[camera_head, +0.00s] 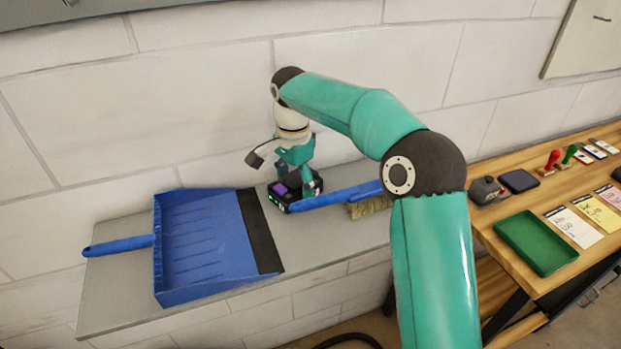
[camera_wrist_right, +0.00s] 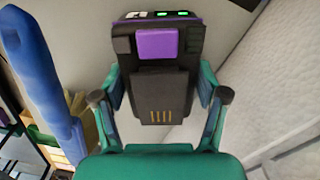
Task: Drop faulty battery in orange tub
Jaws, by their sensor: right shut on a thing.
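A black battery (camera_head: 290,191) with a purple patch and lit green lights is at the grey shelf, between the dustpan and the brush. In the right wrist view the battery (camera_wrist_right: 158,85) fills the middle, with gold contacts on its near end. My right gripper (camera_head: 299,180) reaches down over it and is shut on it, one finger on each side. I cannot tell whether the battery rests on the shelf or is slightly raised. No orange tub shows in either view. My left gripper is not in view.
A blue dustpan (camera_head: 208,240) lies left on the grey shelf (camera_head: 320,252). A blue brush (camera_head: 345,196) lies close right of the battery. A wooden bench at right holds a green tray (camera_head: 536,242), cards and stamps. A block wall stands close behind.

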